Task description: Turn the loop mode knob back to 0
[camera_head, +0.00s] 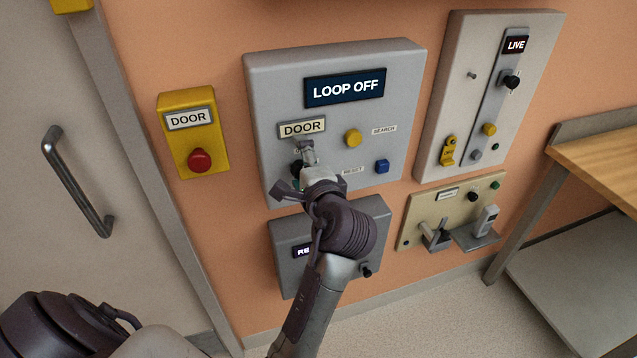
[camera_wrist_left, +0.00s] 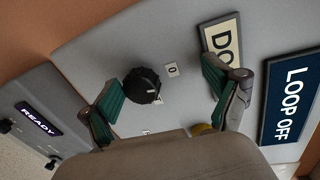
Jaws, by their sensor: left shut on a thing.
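The loop mode knob (camera_wrist_left: 142,85) is a black round dial on the grey panel (camera_wrist_left: 112,38), below the DOOR label. In the left wrist view its white mark points away from the 0 label (camera_wrist_left: 171,70), toward a neighbouring label partly hidden by the knob. My left gripper (camera_wrist_left: 160,84) has its green-padded fingers on either side of the knob and is shut on it; the contact itself is hard to see. In the head view the left gripper (camera_head: 306,154) is at the panel and mostly covers the knob. The display (camera_head: 345,88) reads LOOP OFF. My right gripper is not in view.
A yellow button (camera_head: 353,138) and a blue button (camera_head: 382,166) are right of the gripper. A yellow DOOR box with a red button (camera_head: 200,160) is to the left. A LIVE panel (camera_head: 455,70) and a wooden-topped bench (camera_head: 600,160) are to the right.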

